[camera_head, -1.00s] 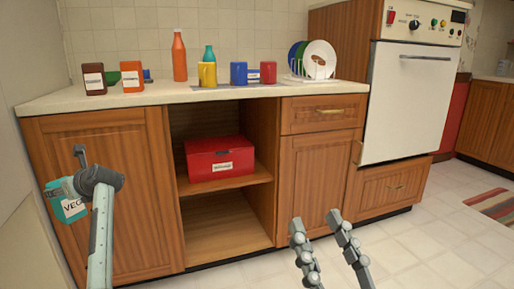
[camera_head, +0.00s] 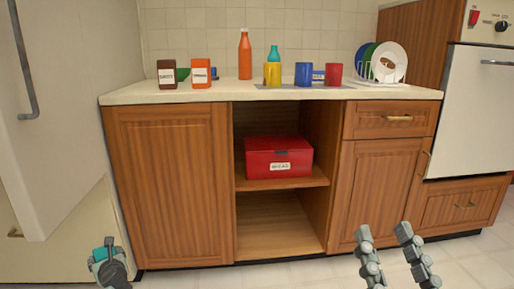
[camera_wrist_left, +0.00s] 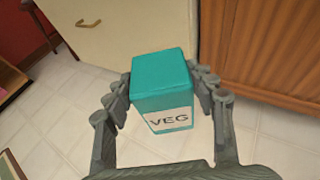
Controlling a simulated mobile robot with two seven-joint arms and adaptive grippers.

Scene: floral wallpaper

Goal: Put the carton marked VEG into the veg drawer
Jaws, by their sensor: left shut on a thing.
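The teal carton (camera_wrist_left: 160,85) has a white label reading VEG. My left gripper (camera_wrist_left: 165,92) is shut on it, one finger on each side, and holds it above the tiled floor in the left wrist view. In the head view the carton (camera_head: 104,251) shows only in part at the bottom left, behind my left gripper (camera_head: 108,264). A cream drawer front with a small handle (camera_head: 15,233) is at the lower left and looks closed. The left wrist view shows a cream front with a handle (camera_wrist_left: 88,22) beyond the carton. My right gripper (camera_head: 384,234) is open and empty at the bottom right.
A tall white door (camera_head: 60,120) with a grey handle stands at the left. The wooden cabinet (camera_head: 170,180) is close beside it, with a red box (camera_head: 278,157) on its open shelf. Jars, a bottle and mugs stand on the counter (camera_head: 270,92). The floor in front is clear.

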